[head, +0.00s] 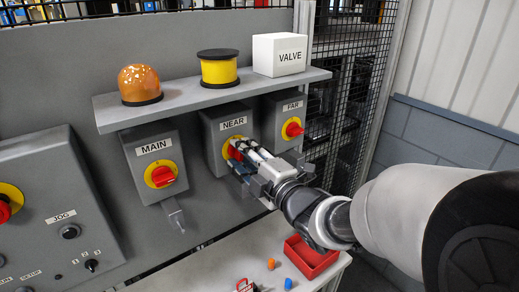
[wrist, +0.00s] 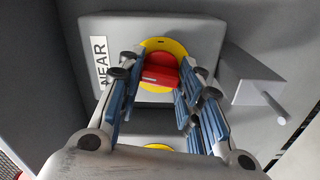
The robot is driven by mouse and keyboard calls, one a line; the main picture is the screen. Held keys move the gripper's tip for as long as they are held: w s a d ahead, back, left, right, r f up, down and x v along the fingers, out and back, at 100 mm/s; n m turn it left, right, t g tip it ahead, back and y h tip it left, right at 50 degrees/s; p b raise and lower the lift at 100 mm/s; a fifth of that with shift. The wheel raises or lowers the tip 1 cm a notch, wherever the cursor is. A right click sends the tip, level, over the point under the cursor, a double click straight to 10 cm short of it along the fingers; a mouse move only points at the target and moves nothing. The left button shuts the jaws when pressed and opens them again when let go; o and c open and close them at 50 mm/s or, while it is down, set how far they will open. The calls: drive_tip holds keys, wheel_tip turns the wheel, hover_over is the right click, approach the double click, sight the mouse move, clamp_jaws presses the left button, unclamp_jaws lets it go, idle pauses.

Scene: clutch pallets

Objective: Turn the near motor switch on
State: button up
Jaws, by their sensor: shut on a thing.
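The near motor switch is a red rotary knob (head: 233,152) on a yellow disc, on a grey box (head: 214,125) labelled NEAR. In the wrist view the red knob (wrist: 161,70) sits between my blue-padded fingers, in front of the yellow disc (wrist: 178,47). My gripper (head: 238,156) reaches the box from the lower right, and its fingers (wrist: 157,74) are shut on the knob. In the head view the fingers hide much of the knob and disc. I cannot tell the knob's on or off position.
The MAIN switch (head: 162,176) is to the left and the FAR switch (head: 292,128) to the right. A shelf (head: 205,98) above holds an amber lamp (head: 139,83), a yellow-black cylinder (head: 218,68) and a VALVE box (head: 279,54). A red tray (head: 310,258) lies on the table below.

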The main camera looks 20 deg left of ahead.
drive_tip(key=m+b, duration=0.1)
drive_tip(key=m, duration=0.2)
drive_tip(key=shift+m, duration=0.3)
drive_tip(key=m, duration=0.4)
drive_tip(key=shift+m, duration=0.3)
drive_tip(key=m, duration=0.4)
drive_tip(key=shift+m+p, duration=0.4)
drive_tip(key=shift+m, duration=1.3)
drive_tip(key=o, duration=1.1)
drive_tip(key=shift+c, duration=0.2)
